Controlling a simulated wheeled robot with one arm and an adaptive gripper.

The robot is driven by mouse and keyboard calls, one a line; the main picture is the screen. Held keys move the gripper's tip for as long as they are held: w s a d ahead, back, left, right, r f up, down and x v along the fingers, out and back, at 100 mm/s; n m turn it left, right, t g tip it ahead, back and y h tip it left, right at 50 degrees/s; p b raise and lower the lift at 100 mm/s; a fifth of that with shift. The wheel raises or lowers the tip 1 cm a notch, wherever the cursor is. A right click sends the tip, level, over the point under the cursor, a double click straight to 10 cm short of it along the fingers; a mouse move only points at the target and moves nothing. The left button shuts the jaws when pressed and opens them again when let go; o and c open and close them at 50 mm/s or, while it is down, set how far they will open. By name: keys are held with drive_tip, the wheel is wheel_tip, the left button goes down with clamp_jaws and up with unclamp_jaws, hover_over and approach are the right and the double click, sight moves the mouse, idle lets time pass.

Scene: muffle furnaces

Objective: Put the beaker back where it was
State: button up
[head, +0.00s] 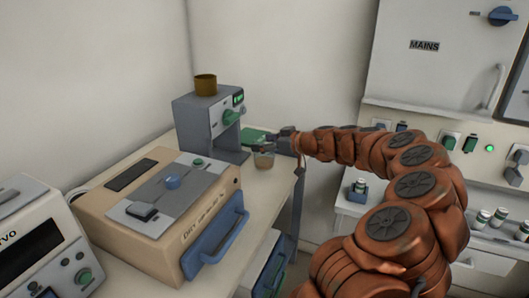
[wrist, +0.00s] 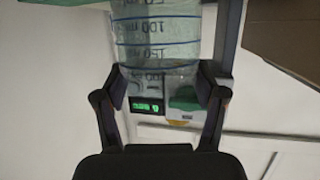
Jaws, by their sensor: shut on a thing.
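The beaker (head: 264,160) is a clear glass with blue rings and dark volume marks, which show up close in the wrist view (wrist: 157,45). My gripper (head: 276,145) is shut on it. In the wrist view my two fingers (wrist: 160,92) press on its opposite sides. I cannot tell whether the beaker touches the bench. My fingers partly hide it.
A tan box furnace (head: 130,230) with a blue handle (head: 222,240) stands in front of the grey machine. A brown cup (head: 205,84) is on top of that machine. A white unit (head: 40,245) is at lower left. Bare bench (head: 268,190) shows near the beaker.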

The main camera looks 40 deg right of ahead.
sight(272, 152)
drive_tip(key=shift+f, duration=1.7)
drive_tip(key=shift+f, duration=0.2)
drive_tip(key=o, duration=1.3)
drive_tip(key=shift+r, duration=0.1)
drive_tip(key=shift+r, duration=0.15)
drive_tip(key=b+v, duration=0.1)
drive_tip(key=v, duration=1.1)
drive_tip(key=shift+s, duration=0.1)
